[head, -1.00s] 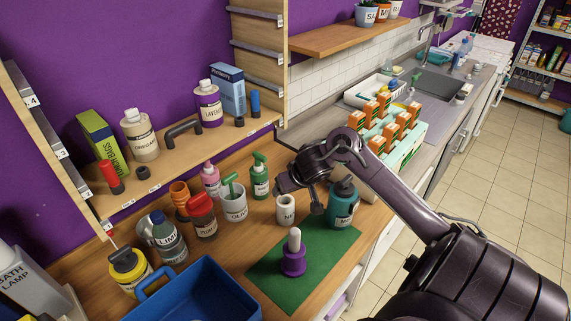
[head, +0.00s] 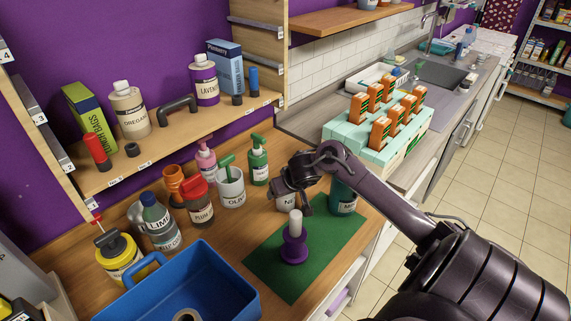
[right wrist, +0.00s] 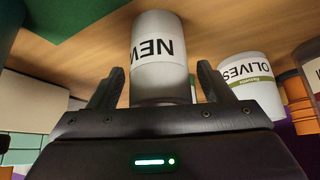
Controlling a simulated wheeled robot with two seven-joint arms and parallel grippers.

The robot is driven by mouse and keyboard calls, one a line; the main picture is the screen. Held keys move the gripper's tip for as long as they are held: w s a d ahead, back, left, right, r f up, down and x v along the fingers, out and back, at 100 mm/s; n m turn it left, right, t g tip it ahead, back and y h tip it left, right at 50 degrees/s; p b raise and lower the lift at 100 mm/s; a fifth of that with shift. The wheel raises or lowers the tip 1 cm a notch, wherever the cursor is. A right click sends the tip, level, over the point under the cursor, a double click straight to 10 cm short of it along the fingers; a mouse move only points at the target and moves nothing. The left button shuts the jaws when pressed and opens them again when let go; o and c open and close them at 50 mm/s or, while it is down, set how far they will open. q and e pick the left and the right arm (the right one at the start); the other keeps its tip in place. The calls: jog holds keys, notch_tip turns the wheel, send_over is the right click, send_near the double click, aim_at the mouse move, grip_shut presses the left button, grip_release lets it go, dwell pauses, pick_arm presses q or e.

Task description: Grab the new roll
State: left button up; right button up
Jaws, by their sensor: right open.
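The new roll is a white cylinder marked "NEW" (right wrist: 158,55) in the right wrist view. It stands on the wooden counter, and in the head view its small visible part (head: 285,203) is mostly hidden by my right gripper (head: 292,197). My right gripper is open. In the right wrist view its two fingers (right wrist: 160,88) stand on either side of the roll, with gaps between them and it; I cannot tell how deep the roll sits between them. My left gripper is not in view.
A teal bottle (head: 343,196) stands close right of my gripper. The white OLIVES pot (head: 231,190) is to its left. A purple stand with a white post (head: 295,245) is on the green mat (head: 290,283) in front. A blue tote (head: 222,290) is at the front left.

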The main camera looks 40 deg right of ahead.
jog(key=shift+x, duration=0.9)
jog(key=shift+c, duration=0.4)
jog(key=c, duration=1)
jog(key=shift+o, duration=0.2)
jog(key=shift+r, duration=0.1)
